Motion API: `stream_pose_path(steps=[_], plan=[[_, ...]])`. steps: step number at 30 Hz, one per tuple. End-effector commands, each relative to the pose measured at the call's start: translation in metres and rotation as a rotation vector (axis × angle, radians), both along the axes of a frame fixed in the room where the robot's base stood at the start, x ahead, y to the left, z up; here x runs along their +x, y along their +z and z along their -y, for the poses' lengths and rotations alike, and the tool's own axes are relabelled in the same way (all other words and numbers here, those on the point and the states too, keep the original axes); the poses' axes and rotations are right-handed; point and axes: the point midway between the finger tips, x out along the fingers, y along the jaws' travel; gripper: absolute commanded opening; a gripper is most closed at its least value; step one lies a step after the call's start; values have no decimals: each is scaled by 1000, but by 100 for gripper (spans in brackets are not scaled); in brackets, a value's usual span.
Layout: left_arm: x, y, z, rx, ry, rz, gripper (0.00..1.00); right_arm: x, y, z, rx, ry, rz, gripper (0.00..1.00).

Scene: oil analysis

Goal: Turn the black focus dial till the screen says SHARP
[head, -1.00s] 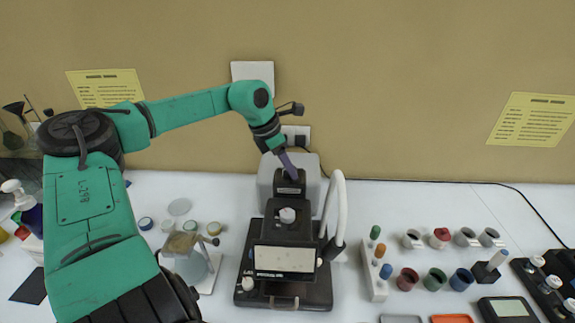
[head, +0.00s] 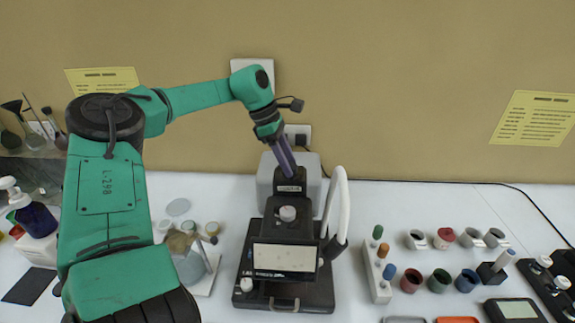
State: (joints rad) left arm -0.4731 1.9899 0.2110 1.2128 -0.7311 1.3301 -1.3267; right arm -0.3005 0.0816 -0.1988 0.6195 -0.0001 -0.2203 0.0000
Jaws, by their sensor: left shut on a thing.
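The black instrument (head: 290,232) stands on its base in the middle of the table. Its pale front screen (head: 284,258) has a small dark line along the bottom, too small to read. My left gripper (head: 289,170) reaches down from behind onto the top of the instrument's black upright and is shut there. The black focus dial is hidden or cannot be told apart from the black body at the fingertips. A light grey knob (head: 288,213) sits on top in front, and a white knob (head: 246,284) at the front left. My right gripper is not in view.
A white curved tube (head: 341,200) rises right of the instrument. A white rack (head: 377,270) with coloured stoppers and several small cups (head: 438,280) stand further right. A glass flask stand (head: 190,265) is at left. A grey box (head: 265,180) stands behind.

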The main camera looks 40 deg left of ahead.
Motion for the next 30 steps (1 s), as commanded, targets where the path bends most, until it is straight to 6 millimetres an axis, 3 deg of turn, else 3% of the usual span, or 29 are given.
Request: stream_pose_path(steps=[15,30], plan=[[3,1,-1,2,-371,2,0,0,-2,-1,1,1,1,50],[3,1,-1,1,-448,2,0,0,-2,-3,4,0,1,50]])
